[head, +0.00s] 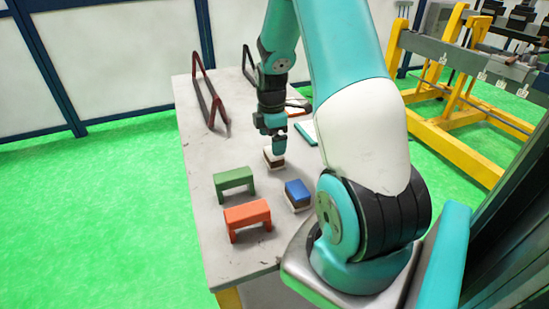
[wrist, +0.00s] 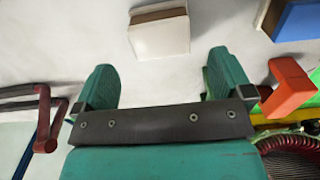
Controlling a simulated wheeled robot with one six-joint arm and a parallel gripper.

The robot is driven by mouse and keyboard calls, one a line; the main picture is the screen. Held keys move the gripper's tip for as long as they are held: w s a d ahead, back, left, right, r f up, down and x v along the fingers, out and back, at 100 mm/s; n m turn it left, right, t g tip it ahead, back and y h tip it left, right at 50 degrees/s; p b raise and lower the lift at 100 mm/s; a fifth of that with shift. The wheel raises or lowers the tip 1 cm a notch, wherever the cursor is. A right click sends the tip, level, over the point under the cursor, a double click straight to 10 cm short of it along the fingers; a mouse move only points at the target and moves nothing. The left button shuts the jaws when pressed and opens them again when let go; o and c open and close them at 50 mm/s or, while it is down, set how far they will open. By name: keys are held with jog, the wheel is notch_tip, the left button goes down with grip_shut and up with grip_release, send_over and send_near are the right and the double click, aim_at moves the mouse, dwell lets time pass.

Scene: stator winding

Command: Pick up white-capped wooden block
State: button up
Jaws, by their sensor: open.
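The white-capped wooden block (head: 272,159) stands on the table just below my gripper (head: 279,138) in the head view. Its white top and brown wooden side show in the wrist view (wrist: 160,36), at the top centre. My gripper (wrist: 165,80) is open there, with two teal fingers spread apart and nothing between them. The block lies beyond the fingertips, roughly in line with the gap, and does not appear to touch either finger. In the head view, my gripper partly hides the block.
A blue-capped block (head: 297,193) stands nearer on the table (head: 205,150). A green bridge piece (head: 234,179) and an orange one (head: 247,213) stand to its left. A dark red frame (head: 209,95) stands at the back left. The left table edge is mostly clear.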

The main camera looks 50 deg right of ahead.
jog(key=shift+s+d+f+p, duration=0.1)
jog(key=shift+s+f+p, duration=0.05)
jog(key=shift+f, duration=1.4)
jog(key=shift+s+d+f+p, duration=0.1)
jog(key=shift+f+p, duration=0.05)
jog(key=shift+f, duration=1.4)
jog(key=c, duration=1)
jog(key=shift+r, duration=0.1)
notch_tip(320, 180, up, 20)
jog(key=shift+f, duration=0.1)
jog(key=shift+o, duration=0.4)
